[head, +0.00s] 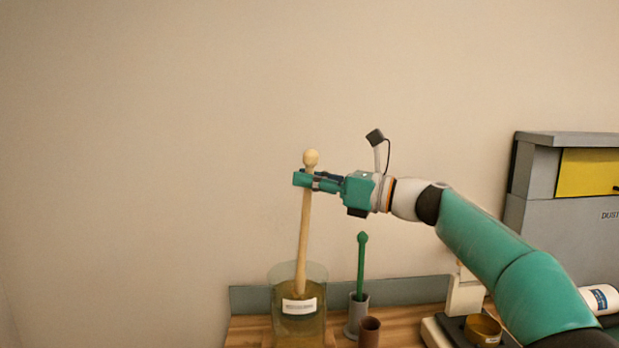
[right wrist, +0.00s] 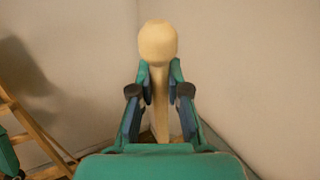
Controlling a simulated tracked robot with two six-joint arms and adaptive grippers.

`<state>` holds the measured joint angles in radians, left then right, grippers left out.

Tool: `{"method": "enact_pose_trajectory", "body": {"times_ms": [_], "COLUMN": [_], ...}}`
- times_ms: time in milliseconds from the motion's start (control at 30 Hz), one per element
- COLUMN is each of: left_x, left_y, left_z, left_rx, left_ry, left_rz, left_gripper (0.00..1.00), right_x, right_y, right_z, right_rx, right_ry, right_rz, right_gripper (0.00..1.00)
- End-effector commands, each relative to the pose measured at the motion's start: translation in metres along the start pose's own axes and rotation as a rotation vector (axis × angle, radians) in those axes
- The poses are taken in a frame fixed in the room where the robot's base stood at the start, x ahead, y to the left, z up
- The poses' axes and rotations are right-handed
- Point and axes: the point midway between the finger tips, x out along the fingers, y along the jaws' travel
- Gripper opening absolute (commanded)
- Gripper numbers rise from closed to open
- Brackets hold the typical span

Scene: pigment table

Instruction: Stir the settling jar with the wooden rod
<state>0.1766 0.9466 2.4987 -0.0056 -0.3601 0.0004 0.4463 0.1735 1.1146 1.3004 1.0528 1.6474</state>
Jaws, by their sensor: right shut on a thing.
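The wooden rod (head: 304,238) is pale, with a round knob at its top. My right gripper (head: 306,181) is shut on it just below the knob. The rod stands nearly upright, leaning slightly, and its lower part is inside the settling jar (head: 284,330). The jar is clear with a white label and murky yellowish contents; the rod's tip is hidden in it. In the right wrist view the rod (right wrist: 158,45) shows its knob above the two fingers of the gripper (right wrist: 160,85).
A green-handled tool (head: 361,262) stands in a grey holder (head: 356,316) right of the jar, beside a brown cup (head: 369,332). A scale-like device with an amber dish (head: 482,328) is farther right. A grey cabinet (head: 550,220) stands at the right. A wooden ladder (right wrist: 30,125) shows in the wrist view.

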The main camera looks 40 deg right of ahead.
Motion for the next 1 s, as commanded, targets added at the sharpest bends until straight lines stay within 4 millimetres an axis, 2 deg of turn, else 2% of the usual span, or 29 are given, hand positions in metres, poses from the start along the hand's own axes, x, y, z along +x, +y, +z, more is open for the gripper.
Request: {"method": "enact_pose_trajectory", "body": {"times_ms": [33,1000], "left_x": [0.006,0.061], "left_y": [-0.002,-0.022], "left_z": [0.000,0.000], "left_rx": [0.000,0.000], "left_ry": [0.000,0.000], "left_rz": [0.000,0.000], "left_gripper": [0.40,0.40], "right_x": [0.000,0.000], "right_y": [0.000,0.000], "right_z": [-0.007,-0.085], "right_rx": [0.001,0.001], "right_ry": [0.000,0.000], "right_rz": [0.000,0.000], "right_gripper": [0.00,0.00]}}
